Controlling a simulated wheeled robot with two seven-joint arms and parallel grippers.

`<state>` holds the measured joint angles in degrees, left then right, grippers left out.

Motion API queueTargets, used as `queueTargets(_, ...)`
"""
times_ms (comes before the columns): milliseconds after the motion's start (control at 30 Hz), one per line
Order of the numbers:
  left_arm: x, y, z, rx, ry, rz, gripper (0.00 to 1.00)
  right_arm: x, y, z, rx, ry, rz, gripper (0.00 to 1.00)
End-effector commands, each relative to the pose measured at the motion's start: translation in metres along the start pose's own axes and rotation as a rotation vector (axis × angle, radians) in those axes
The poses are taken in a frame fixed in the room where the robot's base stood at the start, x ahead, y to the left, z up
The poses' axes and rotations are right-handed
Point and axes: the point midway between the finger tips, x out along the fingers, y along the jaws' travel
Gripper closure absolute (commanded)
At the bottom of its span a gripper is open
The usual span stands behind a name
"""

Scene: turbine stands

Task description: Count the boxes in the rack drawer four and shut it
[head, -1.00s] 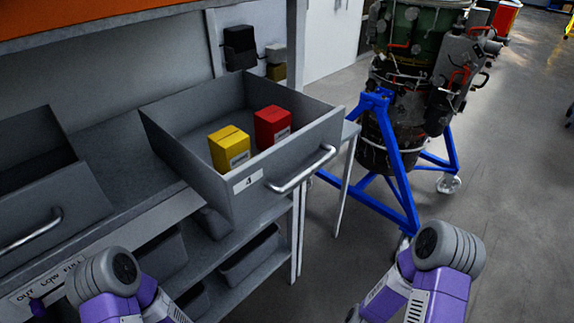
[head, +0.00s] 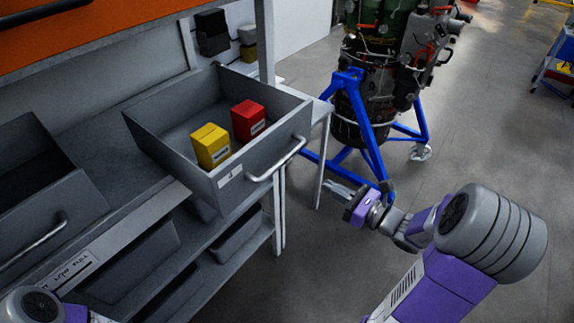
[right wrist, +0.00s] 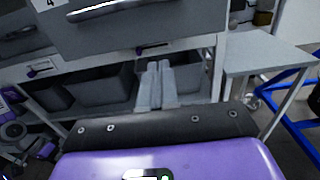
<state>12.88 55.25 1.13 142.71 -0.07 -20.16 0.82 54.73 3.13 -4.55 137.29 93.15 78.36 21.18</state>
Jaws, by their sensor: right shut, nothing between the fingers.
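The open drawer marked 4 (head: 282,148) sticks out of the grey rack, with a silver bar handle (head: 278,160) on its front. A yellow box (head: 210,146) and a red box (head: 248,120) stand side by side inside it. My right gripper (head: 330,187) is shut and empty, to the right of and below the handle, apart from it. In the right wrist view its fingers (right wrist: 160,78) point toward the rack below the drawer front (right wrist: 150,28), where part of the handle (right wrist: 105,8) shows. My left gripper is out of view; only part of that arm shows.
Another open drawer (head: 75,210) is at the left. A label strip (head: 75,270) runs along the rack edge, with dark bins (head: 235,238) below. A blue turbine stand (head: 370,140) stands behind my right gripper. Black and yellow items sit behind the drawer. Floor at right is clear.

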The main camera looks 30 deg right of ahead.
Motion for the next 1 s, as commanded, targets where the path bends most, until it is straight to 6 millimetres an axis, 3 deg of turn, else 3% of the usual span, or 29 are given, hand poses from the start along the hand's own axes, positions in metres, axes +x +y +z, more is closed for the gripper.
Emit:
queueTargets(500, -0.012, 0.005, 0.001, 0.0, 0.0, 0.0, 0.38, 0.105, 0.004, -0.001, 0.003, 0.002, 0.011, 1.0)
queueTargets(700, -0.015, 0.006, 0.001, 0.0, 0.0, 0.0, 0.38, 0.126, 0.004, -0.001, 0.001, 0.002, 0.01, 1.0)
queueTargets(1000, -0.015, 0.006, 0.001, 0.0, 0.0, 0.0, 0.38, 0.13, 0.003, -0.002, 0.001, 0.003, 0.008, 1.0)
